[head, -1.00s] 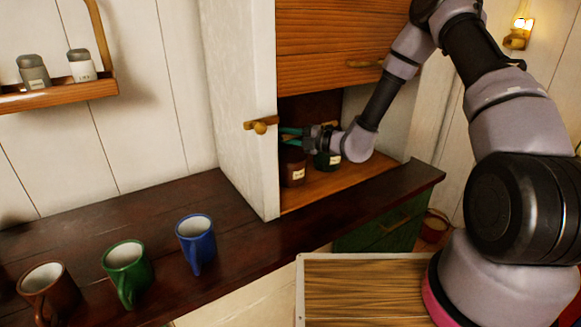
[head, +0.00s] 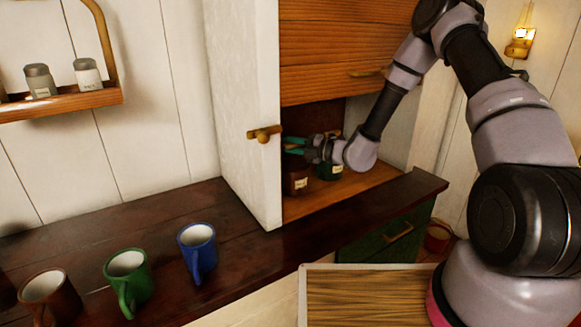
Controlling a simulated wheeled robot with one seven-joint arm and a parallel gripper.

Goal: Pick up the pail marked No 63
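My gripper (head: 294,146) is inside the open cupboard, reaching in from the right. Its two teal fingers point left and show a dark gap between them, with nothing visible held. A dark brown container (head: 296,183) with a pale label stands on the cupboard floor just below the fingers. A dark green container (head: 330,171) with a pale label stands to its right, partly hidden by the gripper. Both labels are too small to read, so I cannot tell which, if either, is No 63. A small red pail-like vessel (head: 437,239) stands low at the right; no mark is readable on it.
The white cupboard door (head: 248,110) with a brass knob stands open left of the gripper. A brown mug (head: 50,300), a green mug (head: 127,283) and a blue mug (head: 198,250) stand on the dark counter (head: 150,215). A wooden drawer front (head: 340,65) is above the opening.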

